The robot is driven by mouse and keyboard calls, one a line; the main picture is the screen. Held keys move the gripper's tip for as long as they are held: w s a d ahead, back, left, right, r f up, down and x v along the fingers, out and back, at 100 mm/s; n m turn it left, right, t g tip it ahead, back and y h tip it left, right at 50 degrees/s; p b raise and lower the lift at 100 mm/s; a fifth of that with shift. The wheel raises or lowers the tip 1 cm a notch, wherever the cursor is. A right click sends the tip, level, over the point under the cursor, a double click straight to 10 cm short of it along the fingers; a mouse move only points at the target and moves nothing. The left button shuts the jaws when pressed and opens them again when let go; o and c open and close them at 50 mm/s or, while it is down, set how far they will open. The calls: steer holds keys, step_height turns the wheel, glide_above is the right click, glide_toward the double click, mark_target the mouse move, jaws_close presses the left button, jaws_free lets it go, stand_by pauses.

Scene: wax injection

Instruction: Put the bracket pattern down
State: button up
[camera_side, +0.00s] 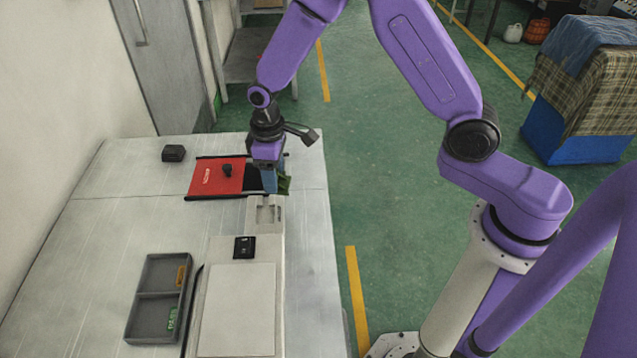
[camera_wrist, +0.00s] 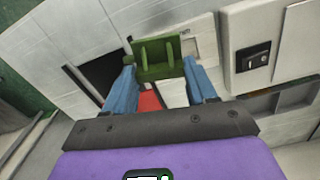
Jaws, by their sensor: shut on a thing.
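The bracket pattern, a dark green piece with two upright prongs (camera_wrist: 158,58), is between the blue fingers of my gripper (camera_wrist: 161,78) in the wrist view. My gripper is shut on it. In the side view my gripper (camera_side: 271,180) points down near the far right part of the table, just beyond a pale block with a recess (camera_side: 268,213). The green bracket (camera_side: 285,184) shows partly beside the fingers. I cannot tell whether it touches anything below.
A red panel with black edges (camera_side: 210,178) lies left of my gripper. A small black box (camera_side: 173,153) sits farther left. A black switch unit (camera_side: 244,247) and a white flat plate (camera_side: 238,310) are in front. The table's left side (camera_side: 85,270) is clear.

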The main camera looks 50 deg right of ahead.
steer(key=s+d+r+m, duration=0.2)
steer(key=s+d+m, duration=0.15)
steer(key=d, duration=0.35)
steer(key=s+d+r+m, duration=0.2)
steer(key=s+d+m, duration=0.15)
steer(key=d, duration=0.35)
steer(key=w+a+r+n, duration=0.1)
steer(key=a+n, duration=1.8)
steer(key=a, duration=0.1)
steer(key=s+a+n, duration=0.4)
steer(key=a+n, duration=0.5)
steer(key=s+a+n, duration=0.3)
steer(key=a+n, duration=0.5)
steer(key=a, duration=0.1)
steer(key=w+a+f, duration=0.5)
steer(key=a+f, duration=0.1)
steer(key=a, duration=0.1)
steer(key=w+a+f, duration=0.3)
steer(key=shift+w+a, duration=0.3)
steer(key=shift+w+a+f, duration=0.1)
steer(key=shift+f, duration=0.15)
step_height(320, 180, down, 3)
steer(key=shift+f, duration=0.1)
